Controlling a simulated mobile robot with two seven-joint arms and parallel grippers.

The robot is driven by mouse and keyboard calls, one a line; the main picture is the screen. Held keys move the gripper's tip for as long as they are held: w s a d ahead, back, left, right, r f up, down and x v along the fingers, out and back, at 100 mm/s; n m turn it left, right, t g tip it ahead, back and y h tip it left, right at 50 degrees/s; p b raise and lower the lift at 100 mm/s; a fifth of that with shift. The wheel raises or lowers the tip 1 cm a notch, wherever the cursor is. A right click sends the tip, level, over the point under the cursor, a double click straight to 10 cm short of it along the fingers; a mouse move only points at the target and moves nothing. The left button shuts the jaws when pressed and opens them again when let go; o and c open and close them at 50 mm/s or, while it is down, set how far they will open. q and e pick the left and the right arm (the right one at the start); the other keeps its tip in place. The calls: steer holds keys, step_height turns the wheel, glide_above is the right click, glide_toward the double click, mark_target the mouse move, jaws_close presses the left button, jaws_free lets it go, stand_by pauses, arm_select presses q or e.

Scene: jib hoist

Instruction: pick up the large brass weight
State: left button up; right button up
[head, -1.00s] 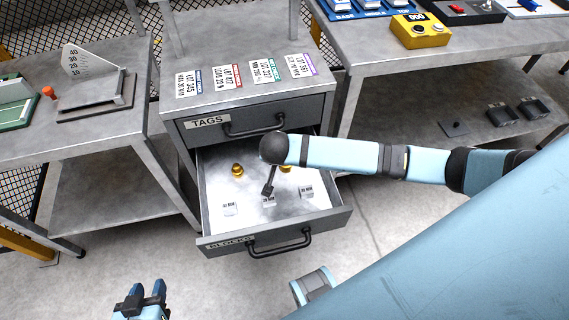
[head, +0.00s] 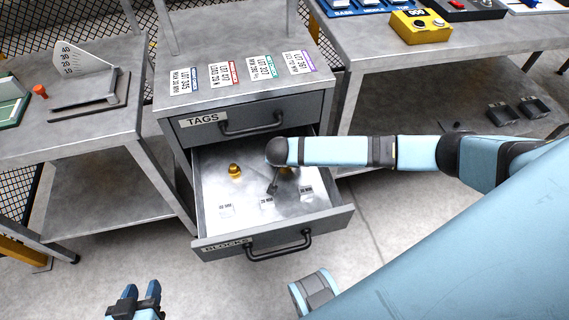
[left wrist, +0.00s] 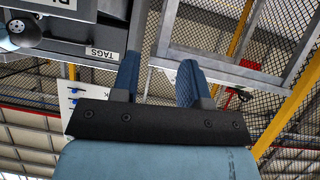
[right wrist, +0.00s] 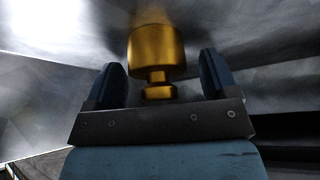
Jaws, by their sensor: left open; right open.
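The open lower drawer (head: 327,225) holds two brass weights. One brass weight (head: 235,171) stands clear at the drawer's left. The other (head: 285,169) is mostly hidden behind my right wrist. A brass weight (right wrist: 157,48) with a wide body and narrow neck fills the space between my right fingers in the right wrist view. My right gripper (right wrist: 160,72) is open around it, with a gap visible on both sides. In the head view my right fingers are largely hidden by the arm. My left gripper (head: 139,292) is open and empty, low at the left, away from the drawer.
The closed TAGS drawer (head: 250,120) sits just above, with tag cards (head: 222,74) on the cabinet top. Steel tables flank the cabinet. The floor before the left table is clear.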

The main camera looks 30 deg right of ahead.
steer(key=c, duration=1.4)
steer(key=shift+r, duration=0.1)
